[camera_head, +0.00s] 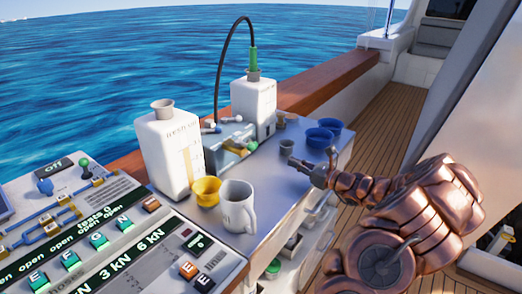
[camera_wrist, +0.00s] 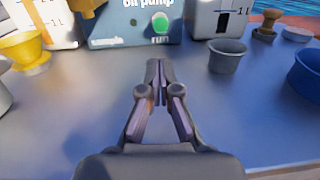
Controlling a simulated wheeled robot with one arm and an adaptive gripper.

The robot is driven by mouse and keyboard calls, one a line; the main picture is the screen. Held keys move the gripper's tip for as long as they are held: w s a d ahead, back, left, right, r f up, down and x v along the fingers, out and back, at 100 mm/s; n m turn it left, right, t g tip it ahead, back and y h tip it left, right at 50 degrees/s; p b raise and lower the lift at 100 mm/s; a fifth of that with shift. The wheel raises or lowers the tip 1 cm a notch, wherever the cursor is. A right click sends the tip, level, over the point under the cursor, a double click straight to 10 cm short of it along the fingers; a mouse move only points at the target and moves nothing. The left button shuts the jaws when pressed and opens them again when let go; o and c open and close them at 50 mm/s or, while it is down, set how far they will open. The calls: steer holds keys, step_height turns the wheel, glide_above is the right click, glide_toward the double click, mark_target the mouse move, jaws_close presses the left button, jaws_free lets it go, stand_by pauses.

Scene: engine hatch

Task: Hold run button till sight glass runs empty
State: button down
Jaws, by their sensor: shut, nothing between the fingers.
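The oil pump (camera_wrist: 112,26) is a blue-grey box at the top of the wrist view, also in the head view (camera_head: 226,152) between two white containers. Its green run button (camera_wrist: 160,22) sits on the front face above the word "run". My gripper (camera_wrist: 157,68) is shut and empty, pointing at the pump from the front. The fingertips are below the button in the picture and appear apart from it. In the head view my gripper (camera_head: 293,160) is over the bench, right of the pump. I cannot make out a sight glass; the pump's top is cut off in the wrist view.
White containers (camera_head: 172,150) (camera_head: 253,106) flank the pump; a black hose (camera_head: 222,60) enters the rear one. A yellow cup (camera_head: 205,191) and white mug (camera_head: 237,207) stand front left. A grey cup (camera_wrist: 227,55) and blue bowls (camera_head: 320,138) stand right. The bench (camera_wrist: 70,120) before the pump is clear.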

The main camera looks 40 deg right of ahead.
steer(key=x, duration=1.4)
steer(key=shift+w+r+p, duration=0.1)
steer(key=shift+r+p, duration=0.05)
steer(key=shift+p, duration=0.2)
